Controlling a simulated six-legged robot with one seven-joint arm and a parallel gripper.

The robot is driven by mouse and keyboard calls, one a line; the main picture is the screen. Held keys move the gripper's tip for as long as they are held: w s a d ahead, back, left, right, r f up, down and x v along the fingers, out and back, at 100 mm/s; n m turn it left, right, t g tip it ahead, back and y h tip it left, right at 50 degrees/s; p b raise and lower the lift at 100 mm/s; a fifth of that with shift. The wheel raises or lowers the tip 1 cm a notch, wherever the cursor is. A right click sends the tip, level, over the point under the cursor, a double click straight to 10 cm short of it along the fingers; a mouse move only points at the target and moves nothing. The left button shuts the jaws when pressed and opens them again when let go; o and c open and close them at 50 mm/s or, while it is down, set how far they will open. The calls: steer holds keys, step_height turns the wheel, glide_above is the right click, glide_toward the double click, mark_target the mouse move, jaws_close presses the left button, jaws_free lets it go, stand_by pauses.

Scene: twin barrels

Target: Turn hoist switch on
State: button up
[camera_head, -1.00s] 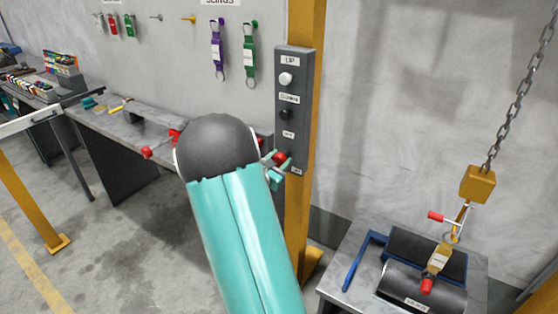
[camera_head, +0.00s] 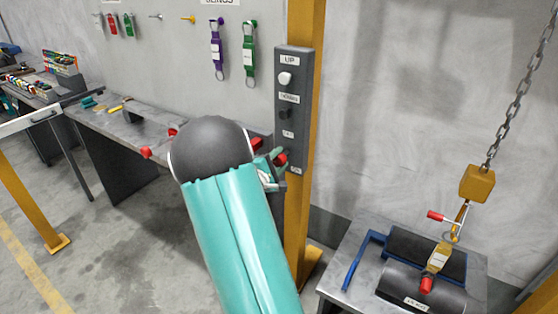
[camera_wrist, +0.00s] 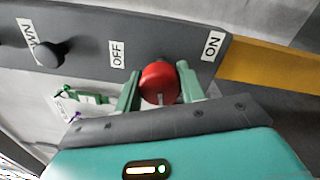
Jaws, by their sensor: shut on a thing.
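The hoist control panel (camera_head: 295,110) is a grey upright box on a yellow post, with a white UP button (camera_head: 285,79) and a black DOWN button (camera_head: 284,113). Its red switch knob (camera_wrist: 160,82) sits between the OFF and ON labels in the wrist view. It also shows at the panel's lower end in the head view (camera_head: 281,159). My gripper (camera_wrist: 158,88) has its green fingers on both sides of the red knob, shut on it. In the head view my arm partly hides the gripper (camera_head: 274,168).
A chain with a yellow hook block (camera_head: 478,184) hangs at the right, above a grey table (camera_head: 340,290) bearing dark barrels (camera_head: 425,288). A workbench (camera_head: 120,125) runs along the left wall. Slings (camera_head: 249,55) hang above it.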

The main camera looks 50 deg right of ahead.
steer(key=shift+m, duration=1.3)
steer(key=o, duration=1)
steer(key=shift+c, duration=0.2)
steer(key=shift+a, duration=0.15)
steer(key=s+a, duration=0.1)
steer(key=a, duration=1.2)
steer(key=shift+a+f, duration=0.2)
steer(key=shift+a, duration=0.05)
steer(key=shift+s, duration=0.1)
